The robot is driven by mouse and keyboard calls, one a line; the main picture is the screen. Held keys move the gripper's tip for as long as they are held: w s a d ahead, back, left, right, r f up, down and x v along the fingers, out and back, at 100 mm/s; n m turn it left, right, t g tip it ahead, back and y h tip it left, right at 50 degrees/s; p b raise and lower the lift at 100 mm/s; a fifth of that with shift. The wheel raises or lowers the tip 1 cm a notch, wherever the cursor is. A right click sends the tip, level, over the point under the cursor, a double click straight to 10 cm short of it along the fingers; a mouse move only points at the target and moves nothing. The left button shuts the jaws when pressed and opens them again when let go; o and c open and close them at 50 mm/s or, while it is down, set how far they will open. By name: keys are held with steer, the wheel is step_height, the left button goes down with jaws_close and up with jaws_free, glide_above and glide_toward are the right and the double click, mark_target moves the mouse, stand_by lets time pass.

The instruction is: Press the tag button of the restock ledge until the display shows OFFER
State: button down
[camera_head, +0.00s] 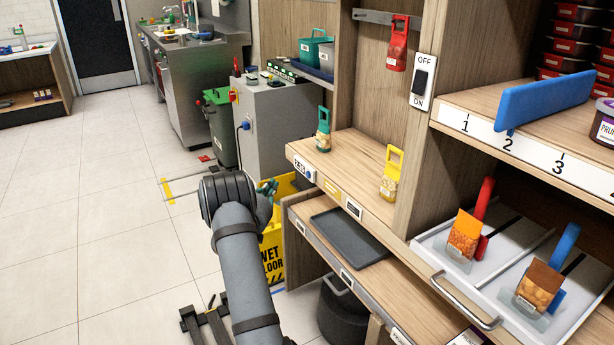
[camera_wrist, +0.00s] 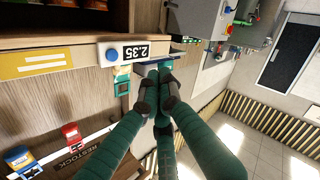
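The restock ledge (camera_head: 345,160) is a wooden shelf with a white price tag (camera_head: 303,168) at its front left end. In the wrist view the tips are below and right of the display, apart from the button in the picture. In the head view my gripper (camera_head: 268,188) is just left of the ledge end, partly hidden by my arm.
A yellow wet-floor sign (camera_head: 273,250) stands beneath my gripper. A dark tray (camera_head: 349,237) lies on the lower shelf. The floor to the left is mostly clear.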

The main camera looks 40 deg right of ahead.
mark_target(308, 175)
steer(key=s+d+p, duration=0.1)
steer(key=d, duration=0.7)
steer(key=shift+s+d, duration=0.25)
steer(key=shift+s, duration=0.1)
steer(key=shift+d, duration=0.15)
stand_by(1.1)
steer(key=shift+s+d+b, duration=0.1)
steer(key=shift+d+b, duration=0.2)
steer(key=shift+s+d, duration=0.1)
steer(key=shift+d, duration=0.3)
stand_by(0.8)
steer(key=shift+a+b, duration=0.65)
steer(key=shift+a, duration=0.15)
